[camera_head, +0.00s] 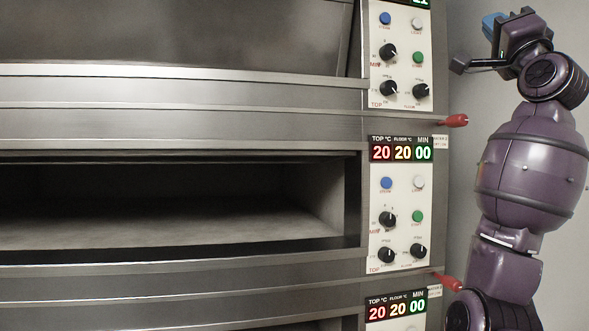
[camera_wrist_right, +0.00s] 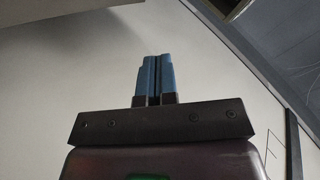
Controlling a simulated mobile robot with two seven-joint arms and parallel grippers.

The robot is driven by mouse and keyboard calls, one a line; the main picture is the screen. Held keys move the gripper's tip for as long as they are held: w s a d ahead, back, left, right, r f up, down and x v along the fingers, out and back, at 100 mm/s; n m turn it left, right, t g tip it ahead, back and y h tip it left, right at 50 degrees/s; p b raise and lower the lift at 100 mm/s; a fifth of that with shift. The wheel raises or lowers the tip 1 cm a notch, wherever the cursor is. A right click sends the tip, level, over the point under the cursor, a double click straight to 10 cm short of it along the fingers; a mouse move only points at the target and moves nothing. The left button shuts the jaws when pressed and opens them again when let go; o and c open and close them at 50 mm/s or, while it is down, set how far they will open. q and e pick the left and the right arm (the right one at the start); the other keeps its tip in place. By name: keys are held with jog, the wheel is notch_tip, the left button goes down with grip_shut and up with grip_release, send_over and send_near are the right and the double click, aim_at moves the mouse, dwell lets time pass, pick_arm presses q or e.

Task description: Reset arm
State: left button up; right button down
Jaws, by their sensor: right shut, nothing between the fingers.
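My right arm rises along the right side of the head view, bent upward in front of a pale wall. My right gripper (camera_head: 490,24) is at the top right of that view, with its blue fingertips partly seen. In the right wrist view the two blue fingers of the right gripper (camera_wrist_right: 154,78) are pressed together with nothing between them. The gripper is up beside the oven's upper control panel, apart from it. My left gripper is not in view.
A stacked deck oven (camera_head: 180,130) fills the left and middle. Its middle chamber (camera_head: 180,205) is open and looks empty. Control panels (camera_head: 402,215) line its right side. Red handles (camera_head: 455,121) stick out near my right arm. A pale wall (camera_wrist_right: 60,80) lies beyond the gripper.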

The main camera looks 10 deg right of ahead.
jog(key=w+a+f+n+g, duration=0.1)
jog(key=w+a+f+n, duration=0.2)
jog(key=f, duration=0.5)
jog(key=w+a+f+n+g+y, duration=0.1)
jog(key=w+a+f+n, duration=0.2)
jog(key=f, duration=0.5)
jog(key=w+a+f+n+g, duration=0.1)
jog(key=w+f+n, duration=0.35)
jog(key=f, duration=0.35)
jog(key=a+f+n+g+y, duration=0.1)
jog(key=a+f+n+g, duration=0.1)
jog(key=f, duration=1.2)
jog(key=a+f+n+g, duration=0.2)
jog(key=a+f+n, duration=0.1)
jog(key=f, duration=1.1)
jog(key=s+a+f+g, duration=0.1)
jog(key=s+f+g, duration=0.1)
jog(key=s+f, duration=0.5)
jog(key=s+a+f+g, duration=0.1)
jog(key=s+f, duration=0.1)
jog(key=f, duration=0.8)
jog(key=s+a+f+g, duration=0.1)
jog(key=s+f+g, duration=0.1)
jog(key=s+f, duration=0.5)
jog(key=s+f+m+g, duration=0.1)
jog(key=s+f+g, duration=0.3)
jog(key=s+f, duration=1.2)
jog(key=shift+f+g, duration=0.3)
jog(key=shift+f, duration=0.15)
